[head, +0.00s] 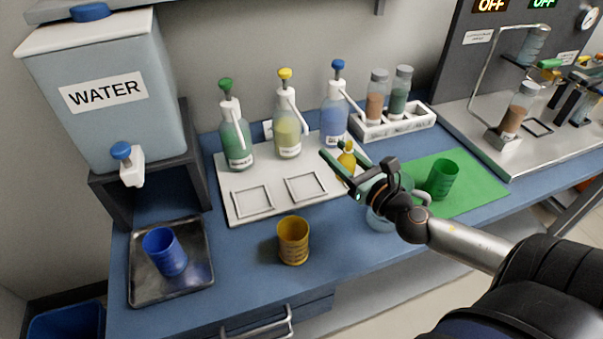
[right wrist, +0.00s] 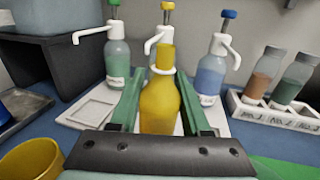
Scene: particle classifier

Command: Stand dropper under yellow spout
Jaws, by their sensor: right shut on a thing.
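A yellow dropper (head: 346,161), shaped like a small bottle with a narrow neck, is held upright between the green fingers of my right gripper (head: 349,172). It fills the middle of the right wrist view (right wrist: 161,105), between both fingers. The yellow-topped pump bottle (head: 288,126) stands at the back of the white tray (head: 238,178), between the green-topped and blue-topped ones. Its white spout (head: 294,99) points forward. In the head view the dropper is right of this spout, nearer the blue-topped bottle (head: 335,116). My left gripper is not in view.
Square outlines mark the tray front, including one before the yellow-topped bottle (head: 306,187). The green-topped bottle (head: 235,137) stands left. A yellow cup (head: 293,241) stands in front of the tray. A vial rack (head: 395,125) and green cup (head: 442,179) are to the right.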

